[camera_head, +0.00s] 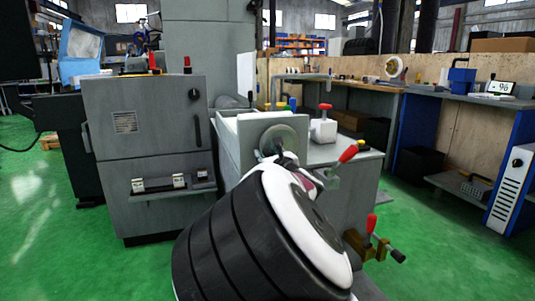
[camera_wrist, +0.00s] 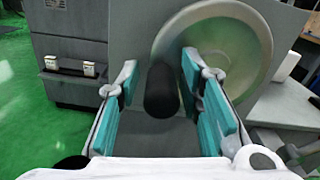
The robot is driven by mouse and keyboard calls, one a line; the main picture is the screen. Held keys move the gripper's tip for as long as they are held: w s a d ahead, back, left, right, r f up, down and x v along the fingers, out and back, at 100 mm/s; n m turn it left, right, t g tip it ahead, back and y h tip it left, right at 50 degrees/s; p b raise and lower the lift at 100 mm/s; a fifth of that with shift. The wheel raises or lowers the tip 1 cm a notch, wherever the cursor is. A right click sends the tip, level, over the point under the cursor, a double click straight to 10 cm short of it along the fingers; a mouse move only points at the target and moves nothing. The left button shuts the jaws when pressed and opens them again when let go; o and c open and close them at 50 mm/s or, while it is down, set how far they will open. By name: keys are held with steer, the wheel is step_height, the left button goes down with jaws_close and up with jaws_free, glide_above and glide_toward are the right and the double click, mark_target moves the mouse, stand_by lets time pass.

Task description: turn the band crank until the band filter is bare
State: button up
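The band crank is a round metal disc (camera_wrist: 232,45) with a black handle (camera_wrist: 162,90) sticking out toward me. In the head view the disc (camera_head: 284,136) sits on the end of a grey box-shaped unit (camera_head: 232,148). My gripper (camera_wrist: 160,82) is open, with its teal-padded fingers on either side of the black handle. A gap shows on both sides of the handle, narrower on the right. In the head view my arm largely hides the gripper and handle. A pale surface shows along the box's top; I cannot tell whether it is the band filter or how covered it is.
A grey cabinet (camera_head: 150,150) stands left of the unit. A red-tipped lever (camera_head: 347,154) and a brass fitting with a red handle (camera_head: 371,226) are close to my arm's right. A workbench (camera_head: 385,84) runs behind at right. Green floor is free at left.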

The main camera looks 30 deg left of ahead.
stand_by(0.3)
steer(key=v, duration=1.2)
